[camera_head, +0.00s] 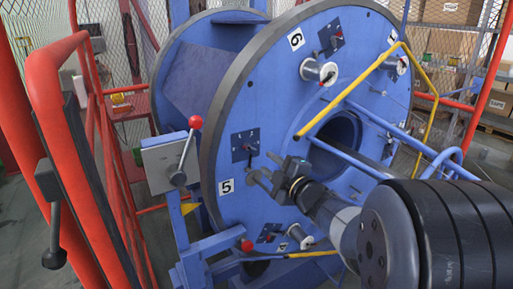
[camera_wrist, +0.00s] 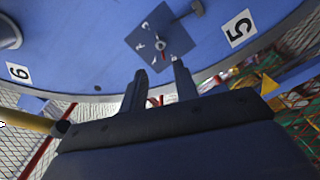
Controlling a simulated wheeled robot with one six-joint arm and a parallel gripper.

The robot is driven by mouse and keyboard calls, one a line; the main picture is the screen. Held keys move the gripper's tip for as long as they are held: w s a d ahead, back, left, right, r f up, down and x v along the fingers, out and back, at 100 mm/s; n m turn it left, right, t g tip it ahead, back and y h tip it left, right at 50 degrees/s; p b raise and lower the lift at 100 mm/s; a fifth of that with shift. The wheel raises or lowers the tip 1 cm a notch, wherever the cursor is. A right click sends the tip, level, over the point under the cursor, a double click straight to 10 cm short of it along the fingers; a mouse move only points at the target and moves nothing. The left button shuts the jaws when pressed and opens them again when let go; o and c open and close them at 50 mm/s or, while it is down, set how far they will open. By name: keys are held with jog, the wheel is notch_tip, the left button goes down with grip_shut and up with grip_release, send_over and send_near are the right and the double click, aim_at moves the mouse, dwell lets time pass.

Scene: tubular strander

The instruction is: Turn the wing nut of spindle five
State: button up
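The blue disc (camera_head: 285,115) carries a white label with 5 (camera_head: 226,187) near its left rim; the label also shows in the wrist view (camera_wrist: 238,30). Above it sits a dark square plate (camera_head: 245,145) with a small metal fitting and a red mark. The plate is ahead of my fingers in the wrist view (camera_wrist: 160,42). I cannot tell which small part is the wing nut. My gripper (camera_head: 258,180) is in front of the disc, right of the label, and hides part of it. In the wrist view its fingers (camera_wrist: 160,80) are apart, with nothing between them.
A grey box with a red-knobbed lever (camera_head: 195,122) stands close left of the disc. Yellow and blue rails (camera_head: 362,85) cross in front on the right. A red guard frame (camera_head: 70,150) is at left. Spindle six's silver end (camera_head: 318,72) sticks out higher up.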

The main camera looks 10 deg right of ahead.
aim_at(252, 150)
jog(key=p+x, duration=0.1)
jog(key=x, duration=0.8)
jog(key=shift+w+a+f, duration=0.1)
jog(key=shift+w, duration=0.2)
jog(key=shift+c, duration=0.3)
grip_shut()
